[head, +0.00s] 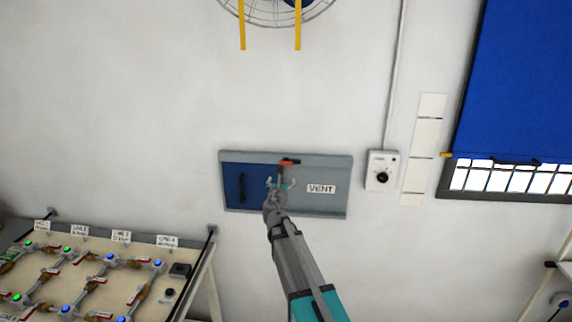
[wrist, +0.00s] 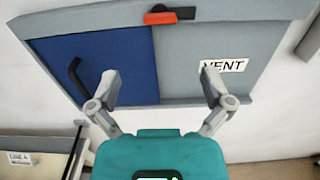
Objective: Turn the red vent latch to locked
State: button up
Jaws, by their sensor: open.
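The red vent latch (head: 289,162) sits on the upper edge of a grey vent panel (head: 320,205) on the wall, with a dark part at one end. In the wrist view the latch (wrist: 160,18) lies roughly level across the top frame, above the boundary between the blue door and the grey plate. The blue vent door (head: 247,185) with a black handle (head: 242,187) fills the panel's left part. My gripper (head: 281,184) is open and empty, in front of the panel and below the latch. Its two fingers (wrist: 160,85) are spread wide and apart from the latch.
A "VENT" label (head: 321,188) is right of my gripper. A dial box (head: 382,171) is on the wall further right, beside a window with a blue blind (head: 520,80). A fan (head: 278,8) hangs above. A valve board (head: 90,270) stands at lower left.

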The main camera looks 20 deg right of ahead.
aim_at(285, 164)
jog(key=shift+w, duration=0.1)
jog(key=x, duration=1.3)
jog(key=shift+w+d, duration=0.1)
jog(key=shift+w, duration=0.2)
jog(key=c, duration=1)
jog(key=shift+c, duration=0.2)
